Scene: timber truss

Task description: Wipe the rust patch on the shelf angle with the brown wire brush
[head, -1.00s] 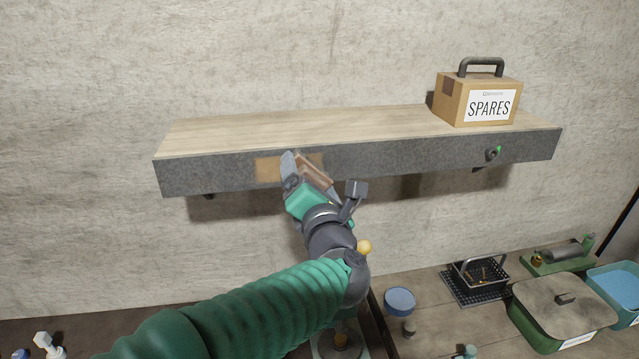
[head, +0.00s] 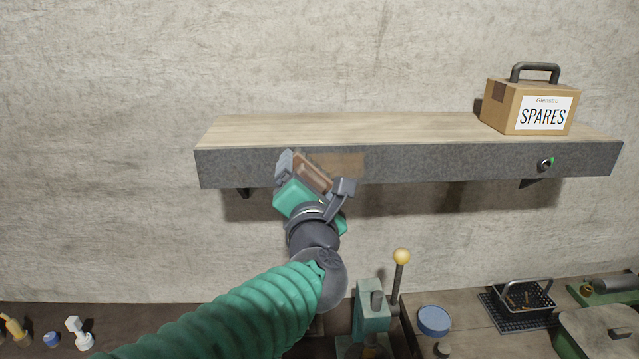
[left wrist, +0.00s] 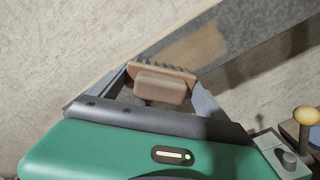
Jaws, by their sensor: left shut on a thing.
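The shelf angle (head: 450,165) is the grey metal front of a wooden shelf on the wall. The rust patch (head: 340,164) is a tan rectangle on its face, left of the middle; it also shows in the left wrist view (left wrist: 195,48). My left gripper (head: 300,173) is shut on the brown wire brush (head: 311,174), in front of the angle at the patch's left end. In the left wrist view the brush (left wrist: 162,82) sits between the fingers, its bristle side toward the angle. I cannot tell whether the bristles touch. My right gripper is not in view.
A cardboard SPARES box (head: 530,105) stands on the shelf's right end. A knob (head: 546,164) sticks out of the angle's right part. Below are a yellow-knobbed lever (head: 401,257), a blue round lid (head: 433,321) and a black wire basket (head: 525,298).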

